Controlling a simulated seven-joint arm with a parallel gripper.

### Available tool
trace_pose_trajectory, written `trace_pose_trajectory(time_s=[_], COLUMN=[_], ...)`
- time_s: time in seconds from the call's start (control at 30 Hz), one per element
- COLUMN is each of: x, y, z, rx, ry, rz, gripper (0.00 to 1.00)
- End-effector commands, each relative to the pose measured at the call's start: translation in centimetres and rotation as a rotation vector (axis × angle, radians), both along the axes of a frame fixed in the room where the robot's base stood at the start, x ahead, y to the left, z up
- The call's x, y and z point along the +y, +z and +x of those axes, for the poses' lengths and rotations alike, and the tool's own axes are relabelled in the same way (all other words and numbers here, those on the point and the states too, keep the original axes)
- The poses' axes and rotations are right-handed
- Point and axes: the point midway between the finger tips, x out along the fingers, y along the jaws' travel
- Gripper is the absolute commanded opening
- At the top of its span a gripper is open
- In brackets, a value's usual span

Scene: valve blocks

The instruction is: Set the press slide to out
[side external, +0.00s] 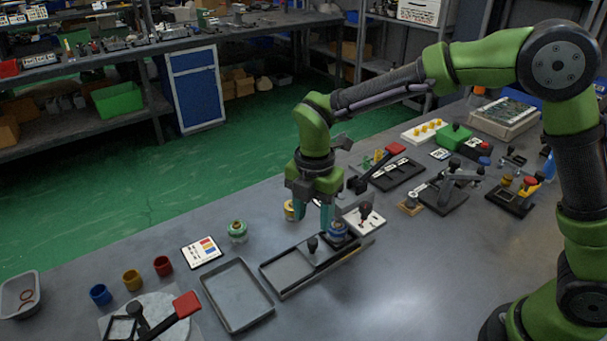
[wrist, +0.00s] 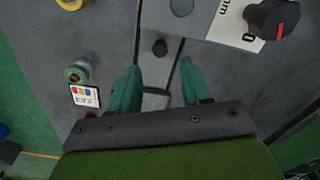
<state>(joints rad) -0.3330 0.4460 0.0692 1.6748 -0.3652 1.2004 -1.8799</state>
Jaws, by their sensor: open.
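The press slide (side external: 290,270) is a long grey channel with dark rails on the bench, running from front left to back right. A black knob (side external: 312,243) stands on its carriage, near the middle of the channel. A round blue-and-brown part (side external: 337,231) sits at its back right end. My gripper (side external: 312,214) points down above the slide, its teal fingers apart and empty. In the wrist view the knob (wrist: 159,47) shows just beyond and between the open fingertips (wrist: 159,73). I cannot tell the exact height gap between fingers and knob.
A white plate with a black dial knob (side external: 365,216) stands close behind right of the slide. An empty grey tray (side external: 236,294) lies to its left. A green-topped jar (side external: 237,231) and a colour card (side external: 202,252) are nearby. Lever fixtures (side external: 445,188) stand farther right.

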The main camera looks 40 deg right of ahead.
Motion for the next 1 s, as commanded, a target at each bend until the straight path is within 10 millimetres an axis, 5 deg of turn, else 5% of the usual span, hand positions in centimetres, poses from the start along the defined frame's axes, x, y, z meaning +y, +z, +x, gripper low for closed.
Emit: trace_pose_trajectory(time_s=[0.3, 0.73, 1.0], x=[0.0, 0.0, 0.0], y=[-5.3, -6.3, -6.2], z=[0.0, 0.0, 0.0], rx=[0.002, -0.001, -0.001], ry=[0.000, -0.001, -0.001], rz=[-0.001, 0.000, 0.000], gripper=[0.48, 0.48, 0.08])
